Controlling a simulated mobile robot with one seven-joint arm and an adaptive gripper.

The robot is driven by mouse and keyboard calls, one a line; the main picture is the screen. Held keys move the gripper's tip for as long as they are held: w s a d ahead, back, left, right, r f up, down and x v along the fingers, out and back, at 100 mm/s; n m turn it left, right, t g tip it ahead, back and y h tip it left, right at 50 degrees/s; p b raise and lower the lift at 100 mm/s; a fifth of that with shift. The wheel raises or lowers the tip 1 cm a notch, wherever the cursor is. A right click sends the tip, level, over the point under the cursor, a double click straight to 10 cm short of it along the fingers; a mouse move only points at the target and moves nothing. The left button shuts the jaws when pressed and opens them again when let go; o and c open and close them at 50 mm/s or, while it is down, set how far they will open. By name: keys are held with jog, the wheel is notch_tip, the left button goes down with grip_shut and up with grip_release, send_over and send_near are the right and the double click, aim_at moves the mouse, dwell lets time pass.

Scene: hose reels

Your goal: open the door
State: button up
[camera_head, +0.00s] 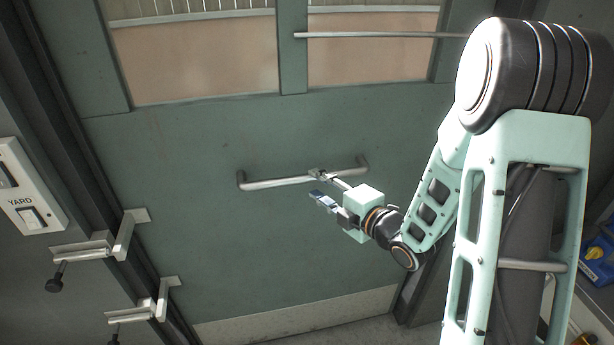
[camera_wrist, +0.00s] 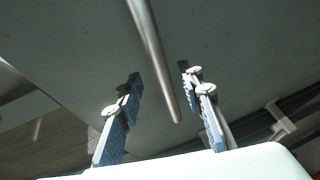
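The green door (camera_head: 200,170) fills the middle of the head view and looks closed. Its metal bar handle (camera_head: 272,184) runs roughly sideways across the panel, on a bent mount at each end. My gripper (camera_head: 318,183) is at the right half of the handle, one finger overlapping the bar in the picture. In the wrist view, my gripper (camera_wrist: 158,75) has its fingers spread wide, and the handle (camera_wrist: 152,50) appears between them with a gap on both sides. Whether the bar lies between the pads in depth or just beyond them, I cannot tell. No finger visibly presses on it.
Left of the door are two metal latch-like brackets (camera_head: 125,235) (camera_head: 160,300) and a switch plate marked YARD (camera_head: 30,205). A thin horizontal bar (camera_head: 380,35) crosses the upper window. Blue and yellow items (camera_head: 597,252) sit at the right edge.

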aim_at(310, 180)
jog(key=x, duration=0.5)
jog(key=shift+w+a+p, duration=0.1)
jog(key=shift+p, duration=0.25)
grip_shut()
